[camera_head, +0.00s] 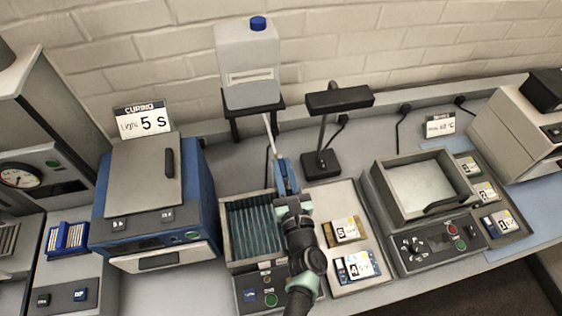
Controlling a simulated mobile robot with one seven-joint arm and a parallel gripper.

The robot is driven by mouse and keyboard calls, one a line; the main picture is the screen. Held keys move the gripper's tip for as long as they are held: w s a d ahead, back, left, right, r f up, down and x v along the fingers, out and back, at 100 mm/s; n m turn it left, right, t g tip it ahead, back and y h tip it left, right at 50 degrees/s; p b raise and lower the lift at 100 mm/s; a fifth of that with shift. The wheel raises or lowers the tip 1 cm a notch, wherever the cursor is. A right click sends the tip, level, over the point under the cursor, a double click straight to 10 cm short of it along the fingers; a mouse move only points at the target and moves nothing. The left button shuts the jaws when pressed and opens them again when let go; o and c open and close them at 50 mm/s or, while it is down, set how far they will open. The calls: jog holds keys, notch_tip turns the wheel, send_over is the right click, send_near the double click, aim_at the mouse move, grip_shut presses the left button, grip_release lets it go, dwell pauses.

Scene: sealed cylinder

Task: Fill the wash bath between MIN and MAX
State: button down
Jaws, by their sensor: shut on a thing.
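A white jug (248,75) with a blue cap stands on a dark raised stand at the back wall. A thin pale tube (268,132) runs down from it towards my gripper. My gripper (278,158) is shut at the tube's lower end and seems to hold it; the contact is too small to see clearly. An open grey bath (226,238) with teal ribbed contents, likely the wash bath, lies below and left of my gripper. My arm covers its right edge. I cannot make out MIN or MAX marks or a liquid level.
A blue curing box (150,205) stands left of the bath. A black lamp (322,160) is close behind my arm on the right. A pale tray (345,205) with small labelled packs lies right of my arm. A lidded grey unit (420,195) stands farther right.

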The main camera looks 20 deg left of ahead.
jog(key=shift+w+d+r+y, duration=0.1)
jog(key=shift+r+y, duration=0.05)
jog(key=shift+y, duration=0.15)
jog(key=c, duration=0.8)
grip_release()
jog(key=b+v, duration=0.2)
jog(key=v, duration=1.1)
